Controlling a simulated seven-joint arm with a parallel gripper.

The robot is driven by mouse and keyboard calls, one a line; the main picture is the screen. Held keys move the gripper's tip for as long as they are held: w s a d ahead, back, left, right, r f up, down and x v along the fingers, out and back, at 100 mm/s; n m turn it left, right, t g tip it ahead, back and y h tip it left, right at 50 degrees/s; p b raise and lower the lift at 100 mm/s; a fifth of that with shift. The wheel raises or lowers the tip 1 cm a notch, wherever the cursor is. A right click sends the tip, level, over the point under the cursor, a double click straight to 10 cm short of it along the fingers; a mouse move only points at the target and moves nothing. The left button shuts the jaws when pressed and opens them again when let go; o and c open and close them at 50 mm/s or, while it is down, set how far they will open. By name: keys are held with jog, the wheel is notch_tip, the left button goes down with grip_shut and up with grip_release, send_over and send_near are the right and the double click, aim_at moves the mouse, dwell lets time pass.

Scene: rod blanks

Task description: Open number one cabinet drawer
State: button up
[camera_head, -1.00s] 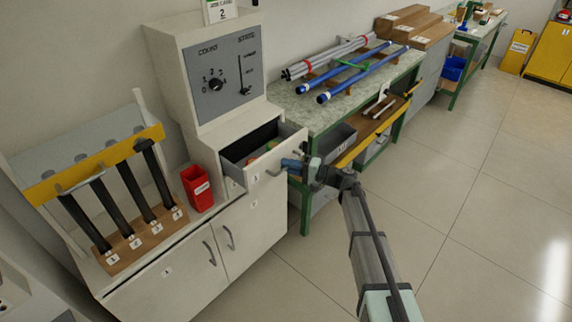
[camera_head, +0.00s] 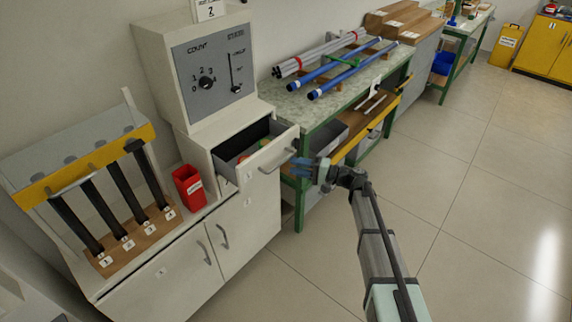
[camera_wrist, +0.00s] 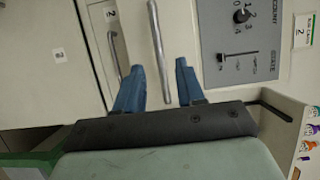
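The cabinet drawer (camera_head: 272,158) stands pulled out from the white cabinet (camera_head: 243,226), its inside showing with a few coloured items too small to identify. A small label is on its front; I cannot read it surely. Its bar handle (camera_head: 280,162) faces my gripper (camera_head: 322,172), which is to the right of it with a gap. In the wrist view, my gripper's blue fingers (camera_wrist: 158,82) are apart and hold nothing. A metal handle bar (camera_wrist: 157,45) runs ahead, in line with the gap between them.
A red bin (camera_head: 188,186) and a rack of black rods (camera_head: 125,195) are at left on the cabinet. Cabinet doors below look shut. A green-framed bench (camera_head: 335,105) with blue and grey rods stands behind my gripper. Floor at right is clear.

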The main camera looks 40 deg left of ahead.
jog(key=v, duration=0.7)
jog(key=shift+d, duration=0.35)
jog(key=shift+w, duration=0.15)
jog(key=s+d+f+t+h, duration=0.1)
jog(key=s+d+f+h, duration=0.1)
jog(key=d+f+h, duration=0.35)
jog(key=s+d+f+t+h, duration=0.2)
jog(key=s+d+f, duration=0.1)
jog(key=f, duration=0.5)
jog(key=s+d+f+t+h, duration=0.1)
jog(key=s+d+f+h, duration=0.2)
jog(key=d+f, duration=0.55)
jog(key=s+d+f+h, duration=0.35)
jog(key=d+f, duration=0.25)
jog(key=d, duration=0.6)
jog(key=s+d+f+m+g+h, duration=0.1)
jog(key=s+d+f, duration=0.2)
jog(key=s+d, duration=0.5)
jog(key=s+d+f+m+g, duration=0.1)
jog(key=s+d+f, duration=0.3)
jog(key=s+d, duration=0.4)
jog(key=s+d+f+m+g+h, duration=0.1)
jog(key=s+d+f, duration=0.3)
jog(key=s+d, duration=0.4)
jog(key=d+m+g, duration=0.1)
jog(key=d, duration=0.3)
jog(key=shift+s+d+h, duration=0.3)
